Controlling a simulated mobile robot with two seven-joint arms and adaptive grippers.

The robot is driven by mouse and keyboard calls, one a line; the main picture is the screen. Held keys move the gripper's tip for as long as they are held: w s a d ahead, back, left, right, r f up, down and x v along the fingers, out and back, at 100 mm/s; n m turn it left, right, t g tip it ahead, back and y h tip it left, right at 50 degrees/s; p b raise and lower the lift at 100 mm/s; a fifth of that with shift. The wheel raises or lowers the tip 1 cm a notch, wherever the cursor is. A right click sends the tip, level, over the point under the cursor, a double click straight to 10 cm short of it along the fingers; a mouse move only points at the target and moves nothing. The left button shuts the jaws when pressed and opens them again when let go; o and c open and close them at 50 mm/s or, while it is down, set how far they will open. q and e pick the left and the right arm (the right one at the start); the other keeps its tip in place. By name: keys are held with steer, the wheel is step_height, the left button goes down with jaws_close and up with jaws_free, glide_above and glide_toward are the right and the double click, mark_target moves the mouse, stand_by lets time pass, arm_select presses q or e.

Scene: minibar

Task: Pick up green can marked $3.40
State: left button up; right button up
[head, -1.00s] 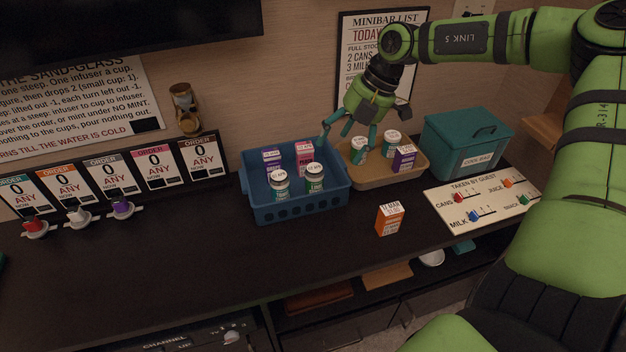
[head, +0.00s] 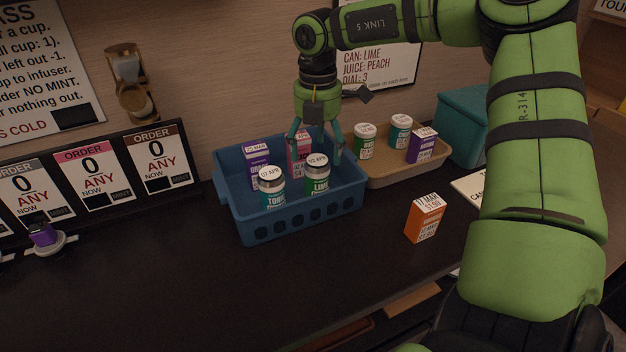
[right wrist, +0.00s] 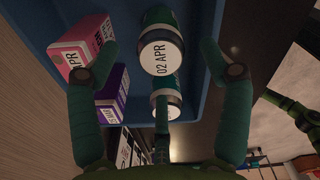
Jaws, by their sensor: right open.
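A green can labelled LIME (head: 317,181), its lid marked 02 APR, stands upright in the front right of the blue basket (head: 262,226). Another teal-green can (head: 271,191) stands left of it. Two more green cans, left (head: 365,144) and right (head: 400,134), stand in the tan tray (head: 383,176). I cannot read $3.40 on any can. My right gripper (head: 315,150) is open, pointing down over the basket. In the right wrist view the 02 APR lid (right wrist: 160,52) lies between its spread fingers. My left gripper is not in view.
A purple carton (head: 257,163) and a pink carton (head: 299,150) stand behind the basket's cans. Another purple carton (head: 421,147) is in the tray. An orange carton (head: 424,218) stands on the dark counter, whose front left is clear. A teal cool bag (head: 462,125) stands behind right.

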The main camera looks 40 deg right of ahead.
mark_target(317, 177)
steer(key=shift+s+f, duration=0.2)
steer(key=shift+f, duration=0.55)
step_height(317, 177, down, 7)
steer(key=shift+w+r, duration=0.15)
steer(key=shift+r, duration=0.05)
steer(key=c, duration=1.4)
